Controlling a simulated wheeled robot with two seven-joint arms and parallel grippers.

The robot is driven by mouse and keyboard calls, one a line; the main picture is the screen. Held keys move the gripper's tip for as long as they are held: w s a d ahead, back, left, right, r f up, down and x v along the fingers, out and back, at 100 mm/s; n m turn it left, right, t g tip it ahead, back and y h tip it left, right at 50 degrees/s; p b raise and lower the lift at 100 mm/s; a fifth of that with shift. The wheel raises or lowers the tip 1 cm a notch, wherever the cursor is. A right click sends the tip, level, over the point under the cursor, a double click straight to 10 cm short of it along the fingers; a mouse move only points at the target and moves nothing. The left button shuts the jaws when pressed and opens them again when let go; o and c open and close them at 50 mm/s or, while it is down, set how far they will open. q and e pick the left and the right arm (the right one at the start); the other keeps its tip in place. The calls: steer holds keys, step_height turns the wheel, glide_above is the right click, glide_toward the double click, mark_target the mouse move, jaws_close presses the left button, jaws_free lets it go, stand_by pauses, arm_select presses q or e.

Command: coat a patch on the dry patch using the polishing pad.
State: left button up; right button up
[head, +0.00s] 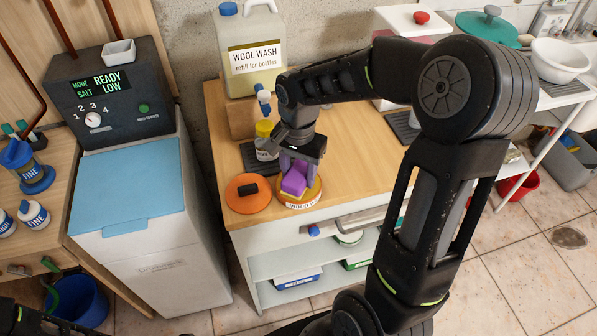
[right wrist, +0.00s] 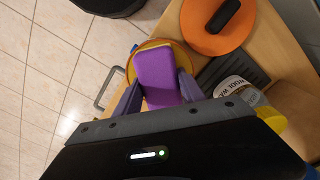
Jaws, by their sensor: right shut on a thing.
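My right gripper (head: 298,168) is shut on a purple block-shaped polishing pad (head: 293,183). The pad also shows between the fingers in the right wrist view (right wrist: 157,76). It is at a round yellow tin (head: 300,204) with a partly readable label, near the counter's front edge. The pad covers much of the tin's opening; I cannot tell whether it touches the contents. An orange disc with a black handle (head: 242,200) lies just left of the tin. I cannot make out the dry patch. My left gripper does not show clearly.
A yellow-capped bottle (head: 266,142) stands close behind the tin. A large wool wash jug (head: 249,58) is at the back of the wooden counter (head: 219,118). A blue-lidded cabinet (head: 128,190) stands to the left. Shelves are below the counter.

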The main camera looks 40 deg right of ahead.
mark_target(297, 171)
steer(key=shift+r+p, duration=2.4)
steer(key=shift+r, duration=1.1)
steer(key=shift+w+a+f, duration=0.1)
steer(key=w+a+f+n+b, duration=0.2)
steer(key=w+a+n, duration=0.8)
steer(key=a+n, duration=0.2)
steer(key=shift+f, duration=0.25)
